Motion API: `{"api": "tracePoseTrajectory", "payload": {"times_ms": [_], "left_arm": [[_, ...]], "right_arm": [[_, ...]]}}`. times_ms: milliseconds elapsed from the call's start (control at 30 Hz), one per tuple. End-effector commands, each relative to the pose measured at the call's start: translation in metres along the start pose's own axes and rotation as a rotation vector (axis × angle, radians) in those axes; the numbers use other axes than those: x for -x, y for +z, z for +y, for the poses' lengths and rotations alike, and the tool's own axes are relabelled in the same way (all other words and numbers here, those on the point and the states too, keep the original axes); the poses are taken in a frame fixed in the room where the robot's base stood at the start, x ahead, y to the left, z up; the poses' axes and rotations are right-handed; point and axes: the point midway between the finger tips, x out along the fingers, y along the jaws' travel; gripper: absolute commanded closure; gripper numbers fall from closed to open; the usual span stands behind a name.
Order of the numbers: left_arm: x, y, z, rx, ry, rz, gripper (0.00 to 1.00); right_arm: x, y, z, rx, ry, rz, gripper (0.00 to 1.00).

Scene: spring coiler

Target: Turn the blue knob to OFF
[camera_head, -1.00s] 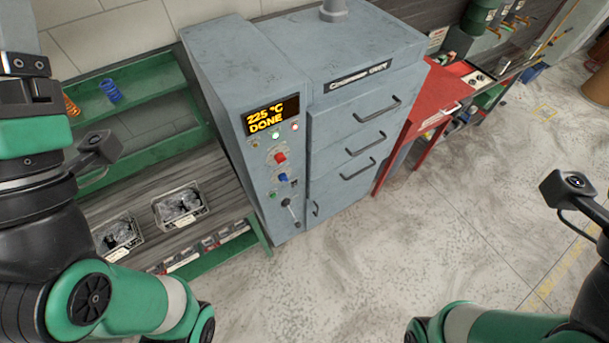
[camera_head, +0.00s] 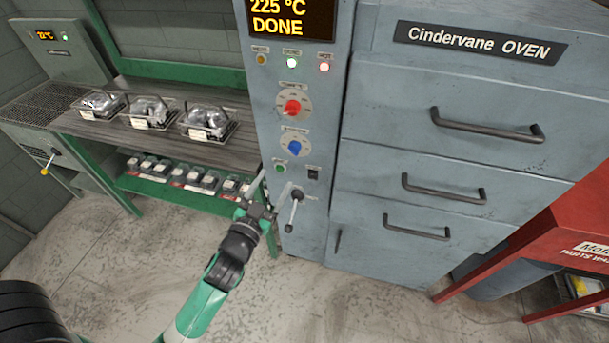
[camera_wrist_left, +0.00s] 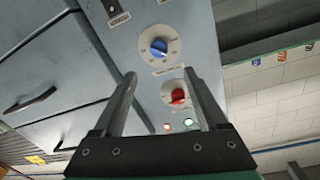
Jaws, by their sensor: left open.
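The blue knob (camera_head: 294,147) sits on a round dial on the grey oven's control panel, below the red knob (camera_head: 291,107). In the left wrist view the blue knob (camera_wrist_left: 159,47) shows beyond my fingertips, with the red knob (camera_wrist_left: 178,96) between the fingers. The dial marks are too small to read. My left gripper (camera_head: 270,190) is open and empty, in front of the panel, below and left of the blue knob. Its fingers also show in the left wrist view (camera_wrist_left: 159,83), apart from the knob. My right gripper is out of view.
A black switch (camera_head: 313,173), a green button (camera_head: 279,168) and a lever (camera_head: 294,208) are below the blue knob. The display (camera_head: 292,18) reads 225 °C DONE. Oven drawer handles (camera_head: 487,130) stick out at right. A bench (camera_head: 80,128) with wire baskets stands at left.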

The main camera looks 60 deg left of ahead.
Motion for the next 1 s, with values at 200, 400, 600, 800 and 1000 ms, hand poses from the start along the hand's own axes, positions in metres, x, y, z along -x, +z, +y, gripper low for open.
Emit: {"api": "tracePoseTrajectory", "payload": {"times_ms": [200,400,600,800,1000], "left_arm": [[-0.003,0.003,-0.002,0.002,-0.008,0.001,0.25],[-0.029,0.002,-0.003,0.004,-0.010,0.003,0.25],[-0.075,0.003,-0.002,0.004,-0.009,0.004,0.25],[-0.108,0.004,-0.002,0.003,-0.007,0.002,0.25],[-0.118,0.003,-0.003,0.002,-0.007,0.001,0.25]], "right_arm": [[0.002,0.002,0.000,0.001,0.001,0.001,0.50],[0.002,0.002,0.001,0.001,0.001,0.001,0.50],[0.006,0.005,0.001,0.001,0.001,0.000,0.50],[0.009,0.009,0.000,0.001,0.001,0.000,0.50],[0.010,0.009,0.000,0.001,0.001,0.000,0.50]]}}
